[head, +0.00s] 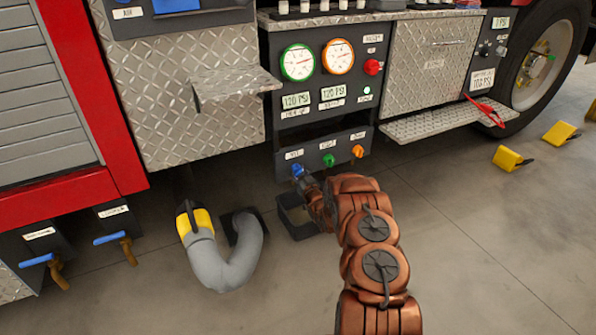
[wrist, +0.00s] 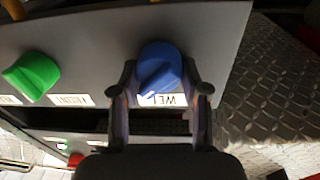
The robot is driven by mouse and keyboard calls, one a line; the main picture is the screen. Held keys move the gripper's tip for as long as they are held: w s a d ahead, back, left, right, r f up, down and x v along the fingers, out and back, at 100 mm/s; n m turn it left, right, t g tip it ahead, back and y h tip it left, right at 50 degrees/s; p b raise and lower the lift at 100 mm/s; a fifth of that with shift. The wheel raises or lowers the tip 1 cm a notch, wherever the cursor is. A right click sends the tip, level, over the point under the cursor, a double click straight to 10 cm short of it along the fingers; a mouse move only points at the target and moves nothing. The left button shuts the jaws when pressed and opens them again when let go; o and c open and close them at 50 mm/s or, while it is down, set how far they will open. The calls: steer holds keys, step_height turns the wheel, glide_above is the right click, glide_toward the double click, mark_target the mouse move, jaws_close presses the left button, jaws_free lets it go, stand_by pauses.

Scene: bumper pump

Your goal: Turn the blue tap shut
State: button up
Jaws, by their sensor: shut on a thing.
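The blue tap (head: 297,170) is at the left end of a dark panel low on the truck's side, left of a green tap (head: 328,160) and an orange tap (head: 358,151). In the wrist view the blue tap (wrist: 160,66) is a rounded knob above a label that shows upside down. My gripper (wrist: 160,92) has one finger on each side of the blue tap and is shut on it. In the head view my gripper (head: 306,182) reaches the tap from below right. The green tap also shows at left in the wrist view (wrist: 35,74).
Two gauges (head: 298,62) and a red button (head: 372,67) sit above the taps. A grey hose (head: 213,262) with a yellow collar hangs to the left. Metal steps (head: 437,121) jut out at right.

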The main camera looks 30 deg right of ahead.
steer(key=n+p, duration=0.2)
steer(key=n, duration=0.3)
steer(key=shift+a+y, duration=0.15)
steer(key=shift+y, duration=0.15)
steer(key=shift+n+p, duration=0.6)
steer(key=shift+n, duration=0.3)
steer(key=shift+a+n+y+p, duration=0.1)
steer(key=shift+n+y+p, duration=0.4)
steer(key=shift+n, duration=0.3)
steer(key=shift+f+n+p, duration=0.2)
steer(key=shift+n+p, duration=0.55)
steer(key=shift+n, duration=0.15)
steer(key=o, duration=1.1)
steer(key=shift+o, duration=0.2)
